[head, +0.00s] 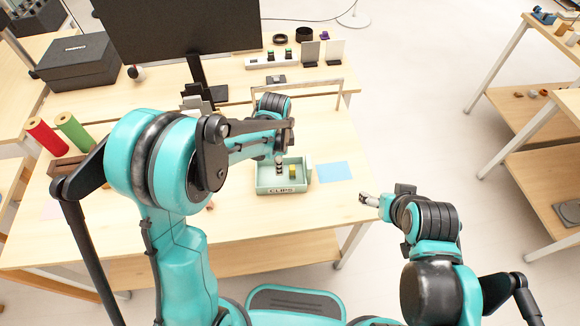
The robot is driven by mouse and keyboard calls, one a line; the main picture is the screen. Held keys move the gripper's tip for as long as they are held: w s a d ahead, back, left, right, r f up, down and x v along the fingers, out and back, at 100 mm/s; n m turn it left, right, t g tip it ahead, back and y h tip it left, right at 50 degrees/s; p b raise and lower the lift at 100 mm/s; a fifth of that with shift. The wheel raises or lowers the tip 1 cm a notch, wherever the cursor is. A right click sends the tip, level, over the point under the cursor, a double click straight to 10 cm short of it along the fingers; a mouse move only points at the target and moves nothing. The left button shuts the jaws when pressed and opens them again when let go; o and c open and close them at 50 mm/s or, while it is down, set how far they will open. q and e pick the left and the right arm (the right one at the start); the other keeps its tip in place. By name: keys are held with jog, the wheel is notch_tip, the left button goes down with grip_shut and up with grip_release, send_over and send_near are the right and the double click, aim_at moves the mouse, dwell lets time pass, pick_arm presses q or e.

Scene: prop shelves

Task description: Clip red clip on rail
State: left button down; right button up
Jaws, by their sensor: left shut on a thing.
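The green-grey tray marked CLIPS (262,188) stands on the wooden table, left of a blue sheet. A yellow clip (292,171) shows inside it. My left gripper (279,170) points down into the tray, just left of the yellow clip. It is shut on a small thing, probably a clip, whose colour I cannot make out. I cannot pick out a red clip. The rail (300,94) seems to be the pale bar on uprights behind the tray. My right gripper (365,199) is off the table's right edge, away from the tray; its finger gap is too small to judge.
A blue sheet (335,172) lies right of the tray. A monitor (180,25), a power strip (272,60) and small stands are at the back. Red (47,137) and green (75,132) cylinders stand at the left. The table front is mostly clear.

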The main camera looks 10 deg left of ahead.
pick_arm(q)
jog(key=a+f, duration=0.1)
jog(key=a, duration=0.1)
jog(key=w+a+f+b, duration=0.1)
jog(key=a, duration=0.1)
jog(key=shift+f, duration=0.35)
jog(key=f, duration=0.1)
jog(key=a+f+b, duration=0.1)
jog(key=shift+w+f, duration=0.1)
jog(key=shift+f, duration=0.85)
jog(key=shift+d+f+b, duration=0.1)
jog(key=shift+b, duration=0.25)
jog(key=shift+f, duration=0.2)
jog(key=c, duration=1.4)
grip_release()
jog(key=shift+r, duration=0.1)
jog(key=shift+o, duration=0.2)
